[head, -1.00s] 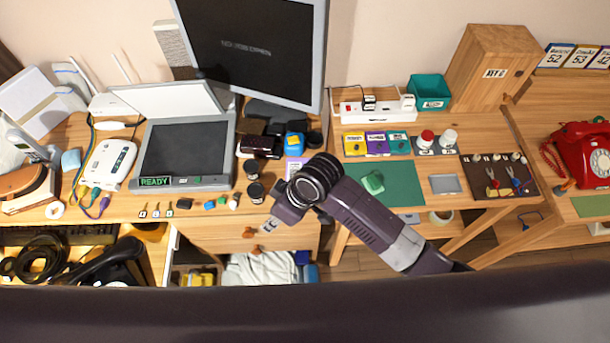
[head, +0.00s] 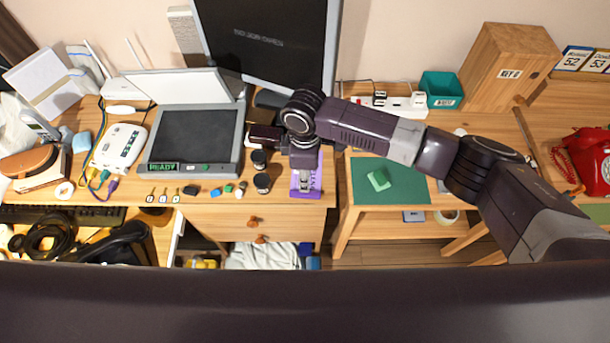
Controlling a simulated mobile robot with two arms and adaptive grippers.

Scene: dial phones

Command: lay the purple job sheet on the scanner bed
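The purple job sheet (head: 316,184) lies near the front right of the left desk, partly hidden by my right gripper. My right gripper (head: 305,186) points down right over the sheet. I cannot tell whether its fingers touch the sheet or are open or shut. The scanner (head: 163,169) stands to the left with its lid (head: 177,85) raised and its display reading READY. Its dark scanner bed (head: 194,135) is bare. My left gripper is not in view.
A monitor (head: 268,45) stands behind. A white router (head: 119,148) is left of the scanner. A green mat (head: 405,184) with a green block lies to the right.

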